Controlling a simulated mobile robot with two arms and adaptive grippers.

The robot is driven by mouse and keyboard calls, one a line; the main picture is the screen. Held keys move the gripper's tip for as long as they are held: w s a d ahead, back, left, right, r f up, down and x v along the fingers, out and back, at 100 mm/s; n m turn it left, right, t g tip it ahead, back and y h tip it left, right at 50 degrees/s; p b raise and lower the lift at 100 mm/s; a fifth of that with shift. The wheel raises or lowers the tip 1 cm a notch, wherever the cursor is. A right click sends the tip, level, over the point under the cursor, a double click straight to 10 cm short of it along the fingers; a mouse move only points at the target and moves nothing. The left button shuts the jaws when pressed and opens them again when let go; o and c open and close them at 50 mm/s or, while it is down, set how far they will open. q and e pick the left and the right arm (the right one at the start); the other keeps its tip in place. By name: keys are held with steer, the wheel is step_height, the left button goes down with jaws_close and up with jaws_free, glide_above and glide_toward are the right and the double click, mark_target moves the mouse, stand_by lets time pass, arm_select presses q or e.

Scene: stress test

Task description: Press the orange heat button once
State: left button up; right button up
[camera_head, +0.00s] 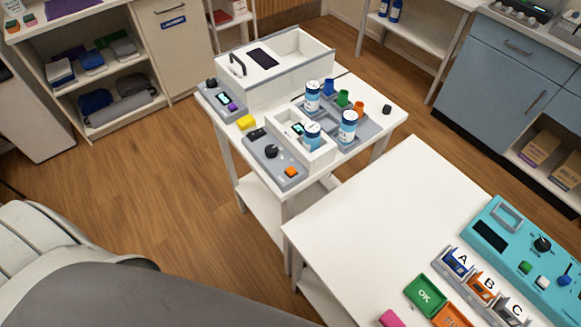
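An orange square button (291,172) sits at the near end of a grey control panel (281,180) on the small white table in the middle of the view. A black knob (271,151) is on the same panel, just behind the button. Any label on the button is too small to read, and I cannot tell whether it is pressed. A white open box (318,158) with a blue-and-white bottle stands directly to the right of the panel. Neither of my grippers is in view.
A larger white table (350,215) at the right holds a teal panel (505,215) and lettered bins. Wooden floor (160,190) is clear left of the small table.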

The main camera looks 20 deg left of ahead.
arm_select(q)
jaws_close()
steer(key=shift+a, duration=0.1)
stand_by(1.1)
